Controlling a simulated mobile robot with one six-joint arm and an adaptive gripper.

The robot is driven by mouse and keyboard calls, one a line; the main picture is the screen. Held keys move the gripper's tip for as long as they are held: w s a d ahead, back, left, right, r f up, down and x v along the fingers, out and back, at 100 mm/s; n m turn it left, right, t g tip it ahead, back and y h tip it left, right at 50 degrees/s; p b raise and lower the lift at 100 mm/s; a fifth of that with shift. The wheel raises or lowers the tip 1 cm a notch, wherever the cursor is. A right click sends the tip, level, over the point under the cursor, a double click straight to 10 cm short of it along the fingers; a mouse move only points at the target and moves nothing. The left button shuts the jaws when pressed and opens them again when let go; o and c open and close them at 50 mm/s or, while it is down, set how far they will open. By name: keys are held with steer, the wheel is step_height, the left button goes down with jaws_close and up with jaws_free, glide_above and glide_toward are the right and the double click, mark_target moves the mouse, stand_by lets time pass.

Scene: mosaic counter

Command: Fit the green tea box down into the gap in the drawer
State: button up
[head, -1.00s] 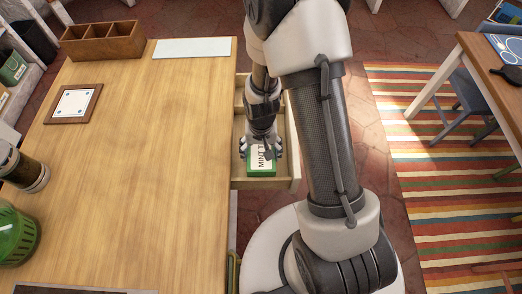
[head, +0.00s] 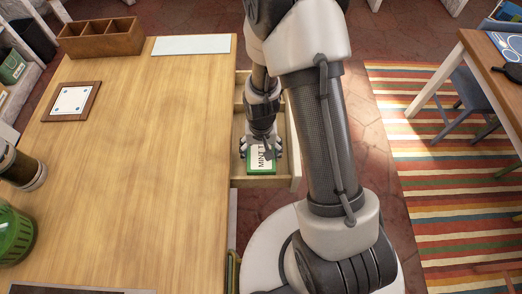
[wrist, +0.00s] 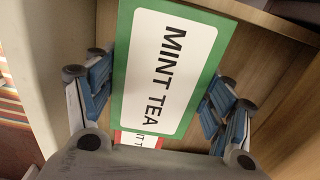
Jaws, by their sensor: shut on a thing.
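The green tea box (head: 261,161) has a white label reading MINT TEA, which also fills the middle of the wrist view (wrist: 166,70). My gripper (head: 261,146) is shut on it from above, with blue-padded fingers on both sides of the box in the wrist view (wrist: 158,95). The box is at the open drawer (head: 258,182), inside its outline in the head view. How deep it sits and whether it touches the drawer floor are hard to tell. The gap around it is mostly hidden by my gripper and arm.
In the wrist view a small red-edged label (wrist: 138,139) shows below the box.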

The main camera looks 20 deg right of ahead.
mark_target(261, 151)
steer(key=shift+f+b, duration=2.05)
steer(key=shift+f, duration=0.55)
stand_by(0.8)
steer(key=o, duration=1.2)
step_height(261, 151, up, 12)
stand_by(0.5)
